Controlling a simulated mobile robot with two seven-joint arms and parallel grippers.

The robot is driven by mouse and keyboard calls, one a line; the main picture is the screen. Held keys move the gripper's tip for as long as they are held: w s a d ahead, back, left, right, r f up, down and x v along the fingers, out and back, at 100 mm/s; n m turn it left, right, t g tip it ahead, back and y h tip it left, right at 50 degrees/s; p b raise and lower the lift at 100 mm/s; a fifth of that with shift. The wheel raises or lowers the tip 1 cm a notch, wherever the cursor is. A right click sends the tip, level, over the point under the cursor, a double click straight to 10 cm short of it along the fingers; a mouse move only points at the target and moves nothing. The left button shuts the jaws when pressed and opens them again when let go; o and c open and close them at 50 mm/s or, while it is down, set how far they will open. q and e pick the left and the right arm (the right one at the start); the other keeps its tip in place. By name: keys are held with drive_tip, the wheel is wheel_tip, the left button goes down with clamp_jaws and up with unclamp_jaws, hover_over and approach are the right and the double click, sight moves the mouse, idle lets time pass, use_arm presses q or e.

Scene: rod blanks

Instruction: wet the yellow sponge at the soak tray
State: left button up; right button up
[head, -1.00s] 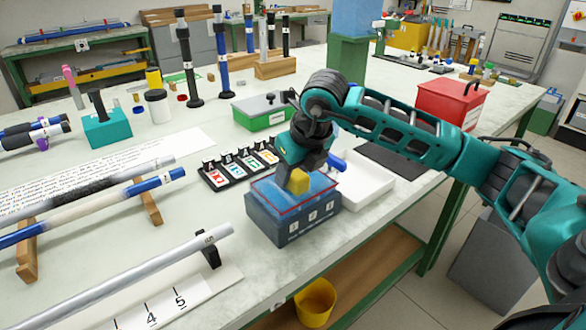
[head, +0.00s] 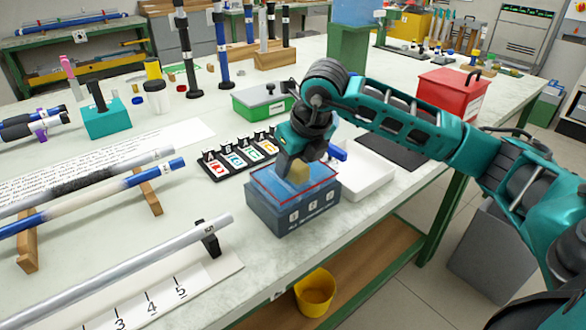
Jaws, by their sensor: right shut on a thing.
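The yellow sponge (head: 299,173) is between the fingers of my right gripper (head: 293,169), which points down and is shut on it. The sponge is over the inside of the dark blue soak tray (head: 290,222), within its rim. The tray has a red line around its upper part and a bluish, see-through water surface. The sponge looks dull and seems at or partly under that surface; its exact depth is hard to tell. The fingers hide part of the sponge. My left gripper is not in view.
A white tray (head: 366,180) stands close behind the soak tray, to the right. A black rack of coloured cards (head: 238,158) lies to its left. A green box (head: 262,101) and a red box (head: 450,94) stand farther back. Rods (head: 130,265) on supports fill the left front.

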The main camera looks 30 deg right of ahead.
drive_tip(key=shift+r+p, duration=1.9)
drive_tip(key=shift+r, duration=1.2)
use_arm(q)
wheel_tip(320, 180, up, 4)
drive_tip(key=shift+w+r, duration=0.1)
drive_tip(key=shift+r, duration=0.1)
